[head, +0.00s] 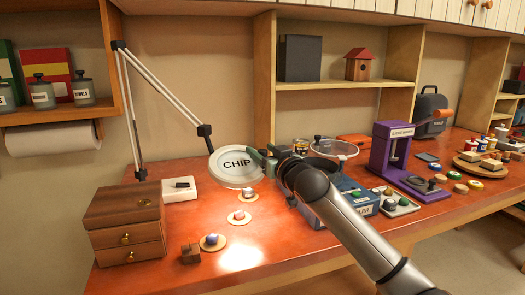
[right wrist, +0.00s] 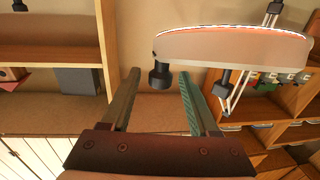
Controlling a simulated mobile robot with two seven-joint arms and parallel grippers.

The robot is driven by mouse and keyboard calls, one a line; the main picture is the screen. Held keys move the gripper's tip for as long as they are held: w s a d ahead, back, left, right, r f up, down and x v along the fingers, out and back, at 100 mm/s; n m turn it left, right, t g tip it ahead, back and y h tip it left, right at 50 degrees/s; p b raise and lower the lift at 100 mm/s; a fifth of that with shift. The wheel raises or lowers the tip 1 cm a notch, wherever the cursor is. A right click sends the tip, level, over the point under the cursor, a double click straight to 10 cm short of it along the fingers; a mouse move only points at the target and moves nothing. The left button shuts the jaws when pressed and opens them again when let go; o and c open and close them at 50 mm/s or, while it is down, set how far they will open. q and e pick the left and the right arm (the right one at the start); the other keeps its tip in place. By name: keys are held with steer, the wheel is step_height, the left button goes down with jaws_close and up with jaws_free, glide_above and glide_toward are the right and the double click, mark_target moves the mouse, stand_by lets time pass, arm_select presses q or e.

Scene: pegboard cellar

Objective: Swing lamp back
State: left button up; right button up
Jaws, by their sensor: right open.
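The lamp has a round white magnifier head (head: 235,168) with the letters CHIP showing in its lens. Its jointed silver arm (head: 165,90) rises from the bench at the left. Bright light falls on the bench below the head. My right gripper (head: 266,163) is open at the right edge of the head. In the right wrist view the lamp head (right wrist: 235,45) is seen edge-on, and a short dark knob (right wrist: 160,74) on it shows between my open fingertips (right wrist: 160,78). I cannot tell whether a finger touches it. My left gripper is not in view.
Small stones on round coasters (head: 240,217) lie under the lamp. A wooden drawer box (head: 125,225) stands left. Shelves (head: 345,85) line the wall.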

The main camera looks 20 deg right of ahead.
steer(key=shift+w, duration=0.2)
jaws_close()
stand_by(0.5)
stand_by(0.9)
